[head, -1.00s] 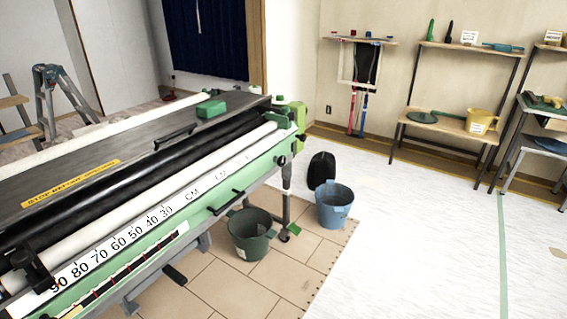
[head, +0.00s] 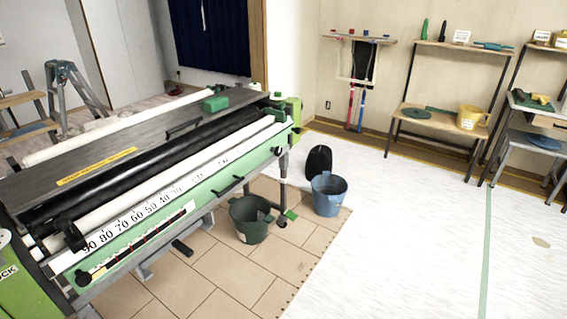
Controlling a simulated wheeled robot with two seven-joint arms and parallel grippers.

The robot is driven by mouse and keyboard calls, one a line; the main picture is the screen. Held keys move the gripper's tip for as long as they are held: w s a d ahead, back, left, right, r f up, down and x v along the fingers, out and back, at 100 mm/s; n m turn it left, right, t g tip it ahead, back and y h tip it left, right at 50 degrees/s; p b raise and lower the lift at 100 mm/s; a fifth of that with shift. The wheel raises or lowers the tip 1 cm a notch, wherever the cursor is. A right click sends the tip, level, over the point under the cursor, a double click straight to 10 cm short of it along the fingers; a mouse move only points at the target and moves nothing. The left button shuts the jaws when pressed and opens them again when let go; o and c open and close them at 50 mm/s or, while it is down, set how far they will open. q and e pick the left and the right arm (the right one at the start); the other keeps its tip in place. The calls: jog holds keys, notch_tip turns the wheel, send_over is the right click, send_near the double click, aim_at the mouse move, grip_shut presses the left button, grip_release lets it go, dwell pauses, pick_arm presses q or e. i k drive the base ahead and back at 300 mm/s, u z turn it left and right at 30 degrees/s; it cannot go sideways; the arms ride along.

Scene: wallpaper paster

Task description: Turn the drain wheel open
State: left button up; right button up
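The wallpaper paster (head: 222,171) is a long green and grey machine with white and black rollers and a printed number scale. It runs from the lower left to the middle of the head view. A small green part (head: 291,214) shows low by its far leg, above the floor. I cannot tell whether this is the drain wheel, and no wheel is clearly visible. A dark green bucket (head: 250,219) and a blue bucket (head: 328,194) stand on the floor by that end. Neither of my grippers is in view.
A black rounded object (head: 319,162) stands behind the blue bucket. Shelves (head: 437,121) with tools and a yellow bucket (head: 471,117) line the back wall. A stepladder (head: 78,90) stands at the far left. The white floor covering (head: 410,230) at right is clear.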

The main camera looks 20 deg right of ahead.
aim_at(278, 150)
jog(key=z, duration=0.85)
jog(key=i, duration=0.7)
jog(key=z, duration=0.35)
jog(key=i, duration=1.55)
jog(key=u, duration=0.7)
